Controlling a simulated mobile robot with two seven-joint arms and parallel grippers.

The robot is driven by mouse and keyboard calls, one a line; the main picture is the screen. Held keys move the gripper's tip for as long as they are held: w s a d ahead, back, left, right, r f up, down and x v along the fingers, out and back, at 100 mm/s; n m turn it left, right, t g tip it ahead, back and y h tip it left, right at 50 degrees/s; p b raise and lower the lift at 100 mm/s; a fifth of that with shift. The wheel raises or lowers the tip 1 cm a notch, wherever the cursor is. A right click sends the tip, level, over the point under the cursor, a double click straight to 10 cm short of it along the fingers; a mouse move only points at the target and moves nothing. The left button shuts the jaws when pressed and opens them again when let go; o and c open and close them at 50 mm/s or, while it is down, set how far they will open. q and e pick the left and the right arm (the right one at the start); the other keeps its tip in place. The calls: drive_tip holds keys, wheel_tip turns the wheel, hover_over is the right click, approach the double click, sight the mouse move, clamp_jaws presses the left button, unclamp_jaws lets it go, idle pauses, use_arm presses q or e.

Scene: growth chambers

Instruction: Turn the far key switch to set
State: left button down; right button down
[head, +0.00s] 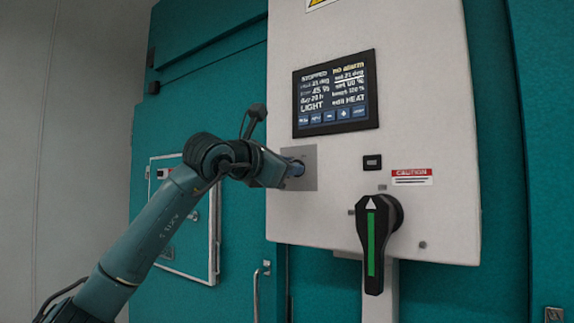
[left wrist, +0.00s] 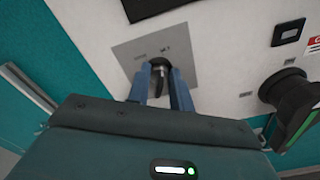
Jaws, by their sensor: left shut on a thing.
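The key switch (left wrist: 159,72) sits on a square grey plate (head: 309,160) on the white control cabinet, below and left of the screen. In the left wrist view the plate (left wrist: 182,50) carries small labels above the switch, too small to read surely. My left gripper (head: 297,168) is at the plate. In the left wrist view its two blue fingers (left wrist: 162,85) stand on either side of the dark key and are shut on it. In the head view my gripper hides the key. My right gripper is not in view.
A screen (head: 336,92) reads STOPPED. A large black handle (head: 377,240) with a green stripe juts out to the lower right of the plate. A small black-framed part (head: 372,162) and a caution label (head: 412,176) are right of the plate. Teal doors stand behind.

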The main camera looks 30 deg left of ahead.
use_arm(q)
drive_tip(key=c, duration=1.6)
unclamp_jaws()
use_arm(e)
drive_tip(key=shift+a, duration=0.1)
use_arm(q)
drive_tip(key=shift+s, duration=0.2)
drive_tip(key=s+b, duration=0.1)
drive_tip(key=s, duration=0.3)
drive_tip(key=s+b, duration=0.1)
drive_tip(key=s, duration=0.3)
drive_tip(key=s+a+b, duration=0.1)
drive_tip(key=s, duration=0.3)
drive_tip(key=shift+s+b, duration=0.4)
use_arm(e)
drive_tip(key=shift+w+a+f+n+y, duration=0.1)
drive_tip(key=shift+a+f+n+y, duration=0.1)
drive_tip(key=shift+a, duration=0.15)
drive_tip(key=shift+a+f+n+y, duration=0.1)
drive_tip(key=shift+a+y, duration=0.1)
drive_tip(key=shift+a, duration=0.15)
